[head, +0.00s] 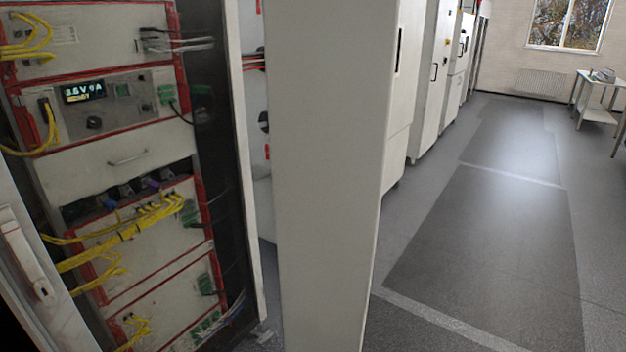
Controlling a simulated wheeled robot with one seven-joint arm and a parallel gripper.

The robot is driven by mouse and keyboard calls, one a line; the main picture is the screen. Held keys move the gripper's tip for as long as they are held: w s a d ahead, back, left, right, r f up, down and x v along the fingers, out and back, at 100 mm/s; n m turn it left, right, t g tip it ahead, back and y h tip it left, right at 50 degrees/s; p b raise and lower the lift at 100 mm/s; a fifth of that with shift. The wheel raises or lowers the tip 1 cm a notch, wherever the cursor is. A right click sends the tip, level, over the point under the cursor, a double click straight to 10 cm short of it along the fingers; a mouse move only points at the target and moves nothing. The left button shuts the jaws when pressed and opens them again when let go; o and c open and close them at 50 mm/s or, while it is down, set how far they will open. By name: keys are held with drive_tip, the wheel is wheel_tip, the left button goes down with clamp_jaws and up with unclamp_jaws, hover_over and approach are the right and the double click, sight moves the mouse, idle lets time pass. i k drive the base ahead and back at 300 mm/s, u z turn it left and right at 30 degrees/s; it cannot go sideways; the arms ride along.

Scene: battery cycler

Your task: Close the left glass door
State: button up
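A pale door frame with a long handle (28,262) runs down the lower left edge of the head view, with a dark area beside it at the bottom corner. It looks like the free edge of the left glass door (62,322), standing open in front of the rack. Most of the door is out of view, and I cannot tell its exact angle. The cycler rack (115,165) behind it is exposed, with red-edged modules, yellow cables and a lit display (84,91). My gripper is not in view.
A tall, plain white panel (325,180) stands close, right of the rack, hiding what is behind it. White cabinets (432,75) line the aisle beyond. The grey floor (490,240) at right is clear. A small metal table (598,112) stands far right, near a window.

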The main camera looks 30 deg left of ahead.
sight(331, 65)
drive_tip(key=i, duration=2.55)
drive_tip(key=u, duration=4.45)
drive_tip(key=i, duration=0.45)
drive_tip(key=k, duration=0.45)
drive_tip(key=u, duration=0.8)
drive_tip(key=i, duration=0.15)
drive_tip(key=u, duration=1.15)
